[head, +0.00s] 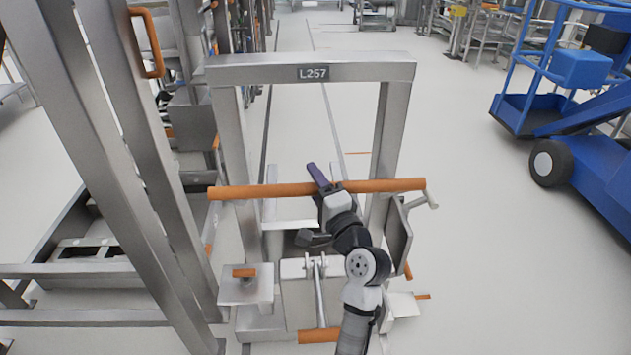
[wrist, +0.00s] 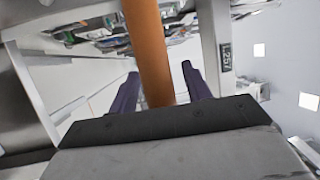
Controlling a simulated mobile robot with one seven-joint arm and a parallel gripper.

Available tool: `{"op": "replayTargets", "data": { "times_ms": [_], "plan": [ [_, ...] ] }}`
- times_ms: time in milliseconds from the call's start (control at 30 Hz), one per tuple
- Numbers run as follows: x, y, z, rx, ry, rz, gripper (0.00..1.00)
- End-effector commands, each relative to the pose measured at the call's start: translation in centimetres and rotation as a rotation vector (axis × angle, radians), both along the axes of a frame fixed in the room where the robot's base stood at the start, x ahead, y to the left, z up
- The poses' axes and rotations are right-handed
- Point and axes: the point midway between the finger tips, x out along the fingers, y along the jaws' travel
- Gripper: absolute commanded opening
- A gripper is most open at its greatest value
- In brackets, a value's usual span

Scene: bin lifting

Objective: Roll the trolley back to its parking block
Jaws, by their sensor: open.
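The trolley is a grey metal frame (head: 395,125) labelled L257, standing upright in front of me in the head view. An orange horizontal handle bar (head: 265,191) crosses it at mid height. In the wrist view the orange bar (wrist: 148,45) runs between the two purple fingers of my gripper (wrist: 158,88), with a gap visible on the right side. The fingers are open around the bar. The trolley's label plate (wrist: 226,55) also shows in the wrist view. I cannot make out a parking block.
A tall grey metal frame (head: 95,130) stands close on the left, with an orange handle (head: 150,45). A blue wheeled machine (head: 575,120) stands at the right. Floor lines run away behind the trolley. The floor right of the trolley is clear.

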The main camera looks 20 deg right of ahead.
Motion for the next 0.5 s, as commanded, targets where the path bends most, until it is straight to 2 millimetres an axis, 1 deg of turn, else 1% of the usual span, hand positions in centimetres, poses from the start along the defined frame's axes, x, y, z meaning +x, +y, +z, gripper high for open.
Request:
{"op": "replayTargets", "data": {
  "times_ms": [133, 167, 500],
  "plan": [
    [-0.01, 0.01, -0.02, 0.0, 0.0, 0.0, 0.49],
    [-0.01, 0.01, -0.02, 0.0, 0.0, 0.0, 0.46],
    [-0.04, 0.0, -0.02, 0.0, 0.0, 0.0, 0.01]
  ]
}}
